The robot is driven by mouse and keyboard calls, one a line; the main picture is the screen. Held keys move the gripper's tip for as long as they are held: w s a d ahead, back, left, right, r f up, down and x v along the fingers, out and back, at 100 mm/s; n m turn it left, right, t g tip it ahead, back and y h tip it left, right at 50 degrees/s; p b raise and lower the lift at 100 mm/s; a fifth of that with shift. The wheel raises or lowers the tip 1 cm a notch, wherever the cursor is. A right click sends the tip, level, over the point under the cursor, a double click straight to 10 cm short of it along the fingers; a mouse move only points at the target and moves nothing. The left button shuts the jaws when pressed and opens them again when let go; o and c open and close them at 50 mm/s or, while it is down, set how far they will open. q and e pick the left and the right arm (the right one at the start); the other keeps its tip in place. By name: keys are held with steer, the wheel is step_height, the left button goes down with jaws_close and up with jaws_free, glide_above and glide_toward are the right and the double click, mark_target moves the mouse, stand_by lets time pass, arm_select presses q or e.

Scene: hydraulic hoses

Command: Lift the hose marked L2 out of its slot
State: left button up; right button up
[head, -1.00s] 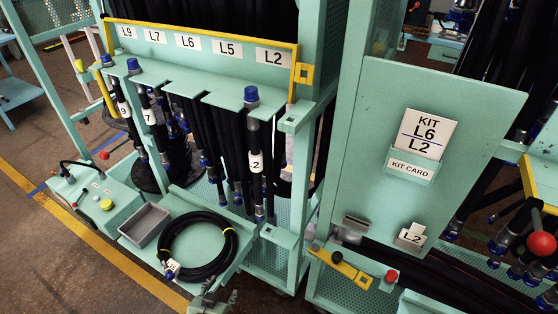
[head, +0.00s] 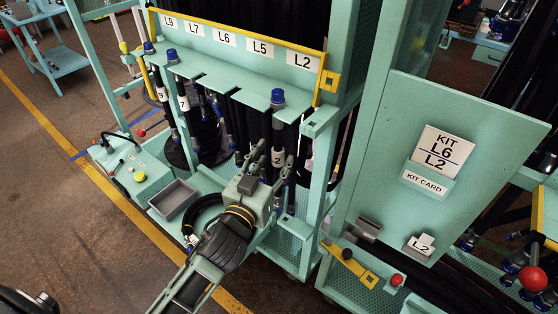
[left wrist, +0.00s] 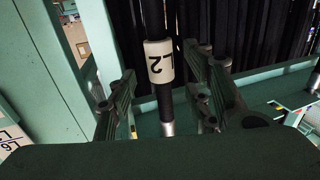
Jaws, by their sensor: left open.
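The black hose marked L2 (head: 278,130) hangs upright in its slot under the L2 sign (head: 305,61), its blue cap (head: 278,97) above the green slot plate. My left gripper (head: 272,158) is at the hose's white label, below the plate. In the left wrist view the label (left wrist: 159,62) shows in the gap between the two fingers of my left gripper (left wrist: 165,95), with a metal fitting below it. The fingers are open, with room on both sides of the hose. My right gripper is not in view.
Hoses marked 9 and 7 (head: 183,103) hang to the left on the same rack. A grey tray (head: 173,199) and a coiled hose (head: 203,208), partly hidden by my left arm, lie on the shelf below. A kit card panel (head: 440,120) stands to the right.

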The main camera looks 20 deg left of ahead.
mark_target(276, 155)
arm_select(q)
steer(key=shift+w+r+p, duration=0.2)
steer(key=shift+w+p, duration=0.2)
steer(key=shift+w, duration=0.85)
steer(key=shift+w+f, duration=0.2)
steer(key=shift+w, duration=0.3)
steer(key=shift+d, duration=0.1)
jaws_close()
steer(key=shift+r, duration=0.15)
